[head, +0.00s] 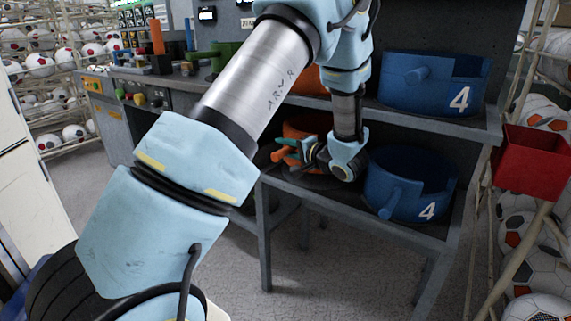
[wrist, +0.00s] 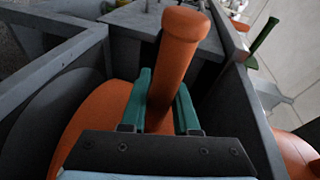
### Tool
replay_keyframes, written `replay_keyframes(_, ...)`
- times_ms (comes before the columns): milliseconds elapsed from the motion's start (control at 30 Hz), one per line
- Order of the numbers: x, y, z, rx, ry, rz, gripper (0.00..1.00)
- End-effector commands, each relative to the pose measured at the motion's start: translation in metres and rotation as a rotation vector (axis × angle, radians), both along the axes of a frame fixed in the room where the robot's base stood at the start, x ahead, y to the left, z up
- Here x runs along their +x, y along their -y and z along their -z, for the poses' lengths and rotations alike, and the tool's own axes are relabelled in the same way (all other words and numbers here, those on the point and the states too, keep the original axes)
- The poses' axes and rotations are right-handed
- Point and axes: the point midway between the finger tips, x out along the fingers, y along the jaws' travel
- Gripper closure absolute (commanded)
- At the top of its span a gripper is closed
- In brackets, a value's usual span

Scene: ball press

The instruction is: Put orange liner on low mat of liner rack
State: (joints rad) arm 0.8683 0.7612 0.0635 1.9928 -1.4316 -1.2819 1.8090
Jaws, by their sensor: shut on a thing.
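The orange liner (head: 303,126) is in the lower bay of the grey liner rack (head: 345,203), mostly hidden behind my arm. My gripper (head: 290,150) is shut on its handle, which points out to the front left. In the wrist view the round orange handle (wrist: 175,62) stands between the teal fingers (wrist: 160,100), with the liner's orange body (wrist: 92,125) below. Grey bay walls rise on both sides.
Another orange part (head: 310,82) shows on the upper shelf behind my arm. A blue liner marked 4 (head: 412,183) stands right of my gripper, and another blue one (head: 432,84) is above it. A red bin (head: 535,165) hangs at the right. The floor in front is clear.

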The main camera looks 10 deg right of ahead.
Motion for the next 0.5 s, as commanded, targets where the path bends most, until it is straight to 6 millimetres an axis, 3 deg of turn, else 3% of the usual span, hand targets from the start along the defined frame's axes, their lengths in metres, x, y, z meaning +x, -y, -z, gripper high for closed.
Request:
replay_keyframes(267, 0.001, 0.000, 0.018, -0.003, 0.007, -0.001, 1.00)
replay_keyframes(500, 0.002, 0.002, 0.048, -0.004, 0.006, 0.000, 1.00)
